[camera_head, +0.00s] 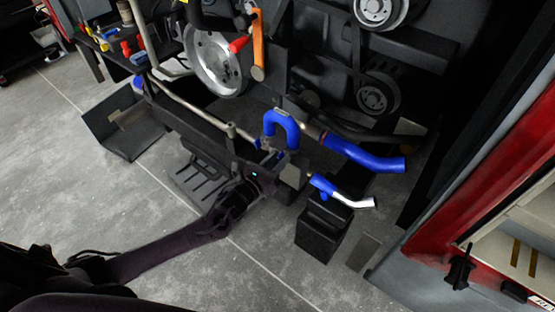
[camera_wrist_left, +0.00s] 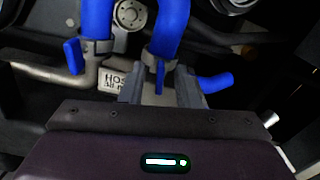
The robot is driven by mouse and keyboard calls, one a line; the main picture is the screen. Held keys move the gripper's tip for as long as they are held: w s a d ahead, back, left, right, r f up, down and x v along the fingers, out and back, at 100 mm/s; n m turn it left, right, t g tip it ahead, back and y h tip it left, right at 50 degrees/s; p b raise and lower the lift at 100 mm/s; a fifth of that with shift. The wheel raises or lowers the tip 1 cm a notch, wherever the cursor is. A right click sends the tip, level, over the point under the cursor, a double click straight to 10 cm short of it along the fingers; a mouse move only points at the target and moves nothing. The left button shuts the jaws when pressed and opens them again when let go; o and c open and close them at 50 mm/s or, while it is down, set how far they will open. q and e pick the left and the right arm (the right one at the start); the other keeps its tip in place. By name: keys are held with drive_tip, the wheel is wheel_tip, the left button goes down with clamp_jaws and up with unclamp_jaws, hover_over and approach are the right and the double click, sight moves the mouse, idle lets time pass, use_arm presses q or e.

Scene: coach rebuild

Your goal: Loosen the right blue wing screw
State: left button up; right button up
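The right blue wing screw (camera_wrist_left: 160,77) stands upright below the right leg of a blue U-shaped hose (camera_wrist_left: 168,28), at a grey clamp. The hose also shows in the head view (camera_head: 281,122). My left gripper (camera_wrist_left: 160,88) has its two grey fingers apart, one on each side of this wing screw, with visible gaps; I see no clear contact. In the head view my left gripper (camera_head: 270,160) is just below the hose, and its fingertips are too small to read. The left blue wing screw (camera_wrist_left: 75,57) sits beside the hose's left leg. My right gripper is not in view.
A metal pipe (camera_wrist_left: 45,72) runs behind the left screw. A blue hose (camera_head: 365,155) and a blue-and-white pipe piece (camera_head: 345,194) lie right of my gripper. A black bin (camera_head: 323,228) stands below them. Open floor (camera_head: 190,270) lies in front.

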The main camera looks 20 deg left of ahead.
use_arm(q)
drive_tip(key=shift+w, duration=0.1)
clamp_jaws()
